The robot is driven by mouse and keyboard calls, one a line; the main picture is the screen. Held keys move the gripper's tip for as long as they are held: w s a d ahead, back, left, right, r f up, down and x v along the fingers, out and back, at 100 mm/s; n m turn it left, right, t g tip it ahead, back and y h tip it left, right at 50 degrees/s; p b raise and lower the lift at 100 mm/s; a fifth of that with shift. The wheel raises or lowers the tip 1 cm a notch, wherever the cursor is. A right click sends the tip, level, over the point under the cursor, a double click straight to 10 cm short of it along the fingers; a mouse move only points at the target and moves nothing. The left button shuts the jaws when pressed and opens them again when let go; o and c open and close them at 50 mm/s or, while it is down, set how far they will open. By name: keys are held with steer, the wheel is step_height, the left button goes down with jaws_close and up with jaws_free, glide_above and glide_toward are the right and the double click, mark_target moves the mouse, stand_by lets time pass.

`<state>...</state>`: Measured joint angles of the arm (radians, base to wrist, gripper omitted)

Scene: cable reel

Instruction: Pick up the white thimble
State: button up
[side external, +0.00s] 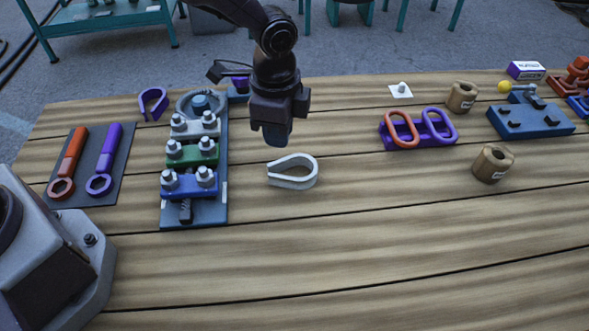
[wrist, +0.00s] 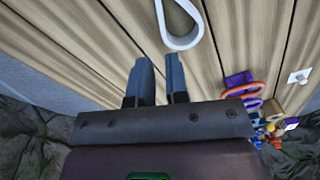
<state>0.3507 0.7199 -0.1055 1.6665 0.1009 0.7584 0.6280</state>
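The white thimble (side external: 314,173), a teardrop-shaped loop, lies flat on the wooden table near the middle in the side view. Its rounded end points right and its narrow end points left. In the wrist view the thimble (wrist: 182,44) shows at the top, partly cut off by the frame edge. My gripper (side external: 277,138) hangs above the table, just above and slightly left of the thimble in the side view, not touching it. In the wrist view my gripper (wrist: 157,61) has its two fingers apart with nothing between them.
A clamp fixture (side external: 194,215) with several bolts stands left of the thimble. A purple thimble (side external: 146,110) and two wrenches on a dark mat (side external: 52,191) lie farther left. A purple rack (side external: 408,143) with orange and purple links is at right. The table's front is clear.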

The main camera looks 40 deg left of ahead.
mark_target(282, 176)
step_height(282, 176, down, 13)
steer(key=shift+w+r, duration=0.1)
steer(key=shift+r, duration=0.1)
jaws_close()
steer(key=shift+r, duration=0.2)
steer(key=shift+r, duration=0.3)
step_height(282, 176, up, 2)
steer(key=shift+r, duration=0.15)
steer(key=s+a+r, duration=0.3)
steer(key=s+r, duration=0.2)
steer(key=s, duration=0.1)
steer(key=s+a+r, duration=0.2)
steer(key=s+r, duration=0.2)
steer(key=s, duration=0.2)
steer(key=shift+s+a+r, duration=0.4)
